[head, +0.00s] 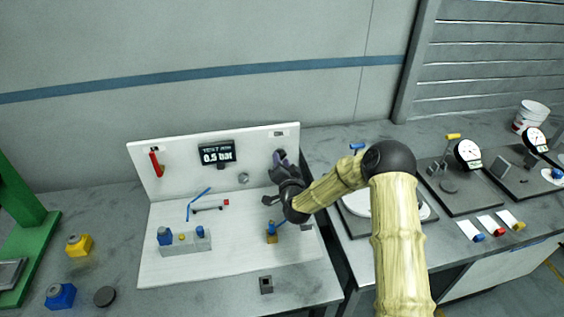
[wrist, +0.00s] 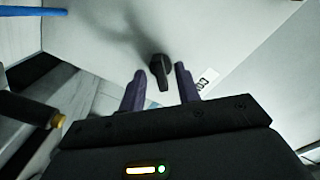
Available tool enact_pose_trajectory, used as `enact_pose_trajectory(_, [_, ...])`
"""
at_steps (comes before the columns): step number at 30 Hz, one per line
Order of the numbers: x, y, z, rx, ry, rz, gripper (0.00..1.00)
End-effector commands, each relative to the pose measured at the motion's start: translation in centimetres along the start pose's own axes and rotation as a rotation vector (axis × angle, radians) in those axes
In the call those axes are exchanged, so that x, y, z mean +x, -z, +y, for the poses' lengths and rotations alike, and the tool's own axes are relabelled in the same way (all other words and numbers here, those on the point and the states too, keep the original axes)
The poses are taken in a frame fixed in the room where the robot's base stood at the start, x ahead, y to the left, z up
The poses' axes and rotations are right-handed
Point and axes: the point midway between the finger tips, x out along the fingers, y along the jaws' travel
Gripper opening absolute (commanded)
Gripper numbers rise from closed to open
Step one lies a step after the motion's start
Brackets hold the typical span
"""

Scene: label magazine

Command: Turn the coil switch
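The coil switch looks to be the dark knob (wrist: 159,68) on the white upright panel (head: 258,142). In the wrist view its lever part points down toward my gripper (wrist: 158,76). My gripper's two purple fingers are apart, one on each side of the knob's lower end, with nothing visibly held. I cannot tell whether either finger touches the knob. In the head view my gripper (head: 279,157) is at the panel's right side, below a small label, and the knob is mostly hidden by it.
A display (head: 217,153) reading 0.5 bar and a red handle (head: 156,163) are on the panel. Blue-topped fittings and a blue lever (head: 198,204) stand on the white base below. Dial gauges (head: 468,154) stand on the right bench. Space above the panel is clear.

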Motion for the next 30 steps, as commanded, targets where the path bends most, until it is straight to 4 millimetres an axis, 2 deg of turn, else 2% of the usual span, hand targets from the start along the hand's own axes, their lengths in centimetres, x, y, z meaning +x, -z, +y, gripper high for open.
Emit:
enact_pose_trajectory(4, [-0.02,-0.01,0.0,0.0,0.0,0.0,0.33])
enact_pose_trajectory(5, [-0.03,-0.01,0.0,0.0,0.0,0.0,0.29])
enact_pose_trajectory(9, [-0.03,0.0,0.0,0.0,0.0,0.0,0.01])
enact_pose_trajectory(10, [-0.03,0.01,0.0,0.0,0.0,0.0,0.0])
enact_pose_trajectory(20, [-0.04,-0.03,0.08,0.018,0.0,0.001,0.0])
enact_pose_trajectory(30, [-0.05,-0.22,0.33,0.165,-0.001,0.002,0.0])
